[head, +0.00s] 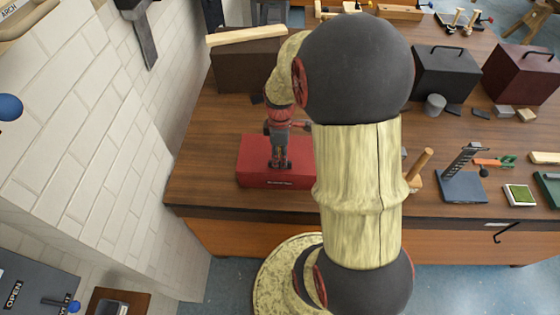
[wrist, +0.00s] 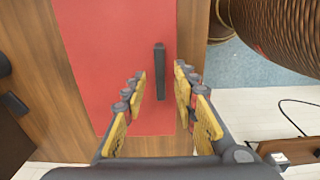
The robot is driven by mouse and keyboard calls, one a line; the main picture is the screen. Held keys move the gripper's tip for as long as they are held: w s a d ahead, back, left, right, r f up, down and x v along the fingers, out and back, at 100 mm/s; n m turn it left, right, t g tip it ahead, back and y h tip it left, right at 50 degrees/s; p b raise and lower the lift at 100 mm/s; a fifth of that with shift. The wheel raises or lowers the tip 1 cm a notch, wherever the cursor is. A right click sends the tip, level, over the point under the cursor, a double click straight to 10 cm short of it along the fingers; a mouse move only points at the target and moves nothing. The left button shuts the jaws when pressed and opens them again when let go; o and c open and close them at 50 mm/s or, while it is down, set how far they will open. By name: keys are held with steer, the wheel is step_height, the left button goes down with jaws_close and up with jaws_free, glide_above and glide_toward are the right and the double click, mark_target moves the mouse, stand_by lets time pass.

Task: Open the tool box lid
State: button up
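The red tool box (head: 258,179) sits on the wooden bench at the left, near the front edge. Its flat red lid (wrist: 95,50) fills the left middle of the wrist view and looks closed. A dark bar handle (wrist: 159,72) stands out on the lid. My gripper (head: 279,165) is over the tool box. In the wrist view my gripper (wrist: 160,82) is open, with its yellow-padded fingers on either side of the handle's line. The handle lies between and just beyond the fingertips, and I cannot tell any contact.
The wooden bench (head: 205,180) has bare room left of the tool box. A brown box (head: 245,68) stands behind it. A dark grey box (head: 445,75) and a dark red box (head: 522,75) stand at the right. A tiled wall (head: 85,110) is close on the left.

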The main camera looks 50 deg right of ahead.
steer(key=shift+f, duration=1.5)
steer(key=shift+c, duration=0.6)
jaws_close()
